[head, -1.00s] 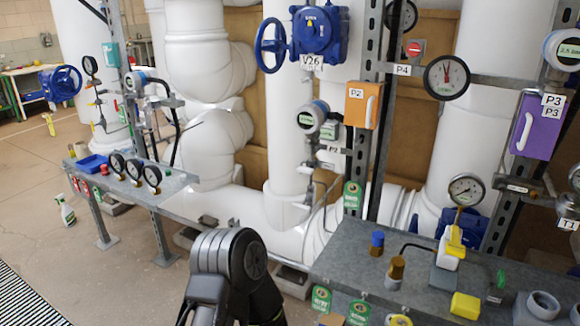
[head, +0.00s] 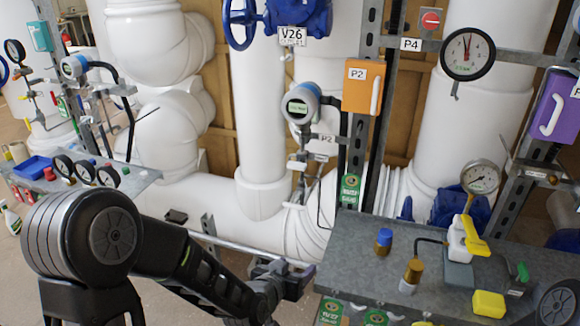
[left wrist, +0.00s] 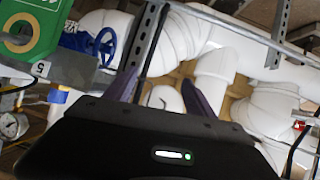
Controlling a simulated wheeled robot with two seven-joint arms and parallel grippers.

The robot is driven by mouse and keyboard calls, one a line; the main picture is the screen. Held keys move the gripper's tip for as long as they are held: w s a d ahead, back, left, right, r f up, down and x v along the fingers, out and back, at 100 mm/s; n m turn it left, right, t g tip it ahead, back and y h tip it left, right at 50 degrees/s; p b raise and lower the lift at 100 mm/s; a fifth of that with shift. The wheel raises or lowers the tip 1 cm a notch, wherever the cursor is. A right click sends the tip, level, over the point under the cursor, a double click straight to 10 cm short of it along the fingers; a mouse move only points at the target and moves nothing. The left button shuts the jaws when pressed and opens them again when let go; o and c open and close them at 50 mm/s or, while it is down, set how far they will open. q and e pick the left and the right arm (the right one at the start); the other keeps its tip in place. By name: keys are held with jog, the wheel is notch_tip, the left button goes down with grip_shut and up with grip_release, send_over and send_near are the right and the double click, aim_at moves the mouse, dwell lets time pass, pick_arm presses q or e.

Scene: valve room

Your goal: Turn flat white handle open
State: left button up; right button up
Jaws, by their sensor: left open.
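An orange box labelled P2 (head: 364,87) hangs on the grey upright and carries a narrow white handle (head: 376,95), standing upright. A purple box (head: 556,106) at the right edge has a similar, tilted white handle (head: 552,117). I cannot tell which handle the task means. My left gripper (head: 294,274) is low in the middle, left of the bench and well below the orange box, touching neither handle. In the left wrist view its two purplish fingers (left wrist: 158,90) are apart with nothing between them. My right gripper is out of sight.
A grey bench (head: 360,235) at right holds a white valve with yellow lever (head: 466,236), a yellow block (head: 489,304) and small fittings. A round gauge (head: 468,54) and a blue valve V26 (head: 297,14) are above. White pipes (head: 262,100) fill the back.

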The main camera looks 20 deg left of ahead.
pick_arm(q)
notch_tip(320, 180, up, 9)
jog(key=w+a+t, duration=0.2)
jog(key=w, duration=0.1)
jog(key=t+y, duration=0.1)
jog(key=t, duration=0.3)
send_near(296, 168)
jog(key=w, duration=0.1)
jog(key=shift+w, duration=0.3)
jog(key=w+p, duration=0.1)
jog(key=w, duration=0.6)
jog(key=shift+w+d+p, duration=0.25)
jog(key=shift+w+p, duration=0.1)
jog(key=shift+w, duration=0.05)
jog(key=shift+c, duration=0.4)
jog(key=c, duration=1.3)
